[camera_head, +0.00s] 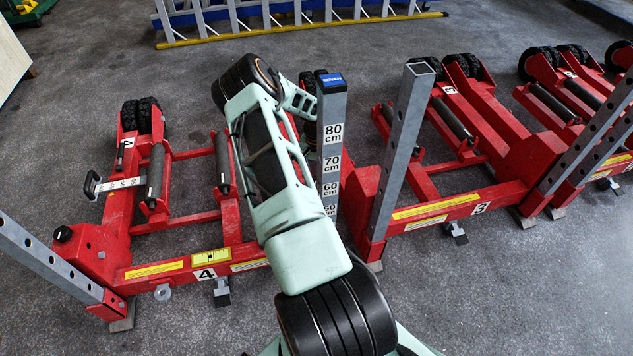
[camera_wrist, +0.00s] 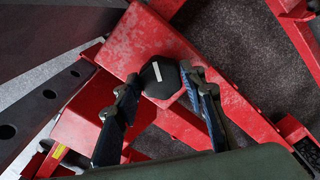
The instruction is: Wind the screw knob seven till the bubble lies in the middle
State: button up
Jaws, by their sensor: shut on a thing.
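A black six-sided knob (camera_wrist: 160,79) with a white line across its top stands on a red frame in the wrist view. My gripper (camera_wrist: 160,90) has a finger on either side of it and is shut on it. No number shows on the knob, so I cannot tell if it is knob seven. In the head view my gripper is hidden behind my arm. A yellow level vial (camera_head: 211,257) sits on the front beam of the red jack marked 4 (camera_head: 92,236). Its bubble is too small to place.
A grey post with a cm scale (camera_head: 331,145) stands beside my arm. A second red jack marked 3 (camera_head: 440,207) stands to the right, with a grey upright (camera_head: 400,150). A ladder (camera_head: 300,22) lies at the back. Grey floor is clear at the lower right.

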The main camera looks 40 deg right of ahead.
jog(key=shift+m, duration=0.5)
jog(key=o, duration=1.2)
jog(key=shift+c, duration=0.2)
jog(key=shift+r, duration=0.1)
notch_tip(320, 180, up, 12)
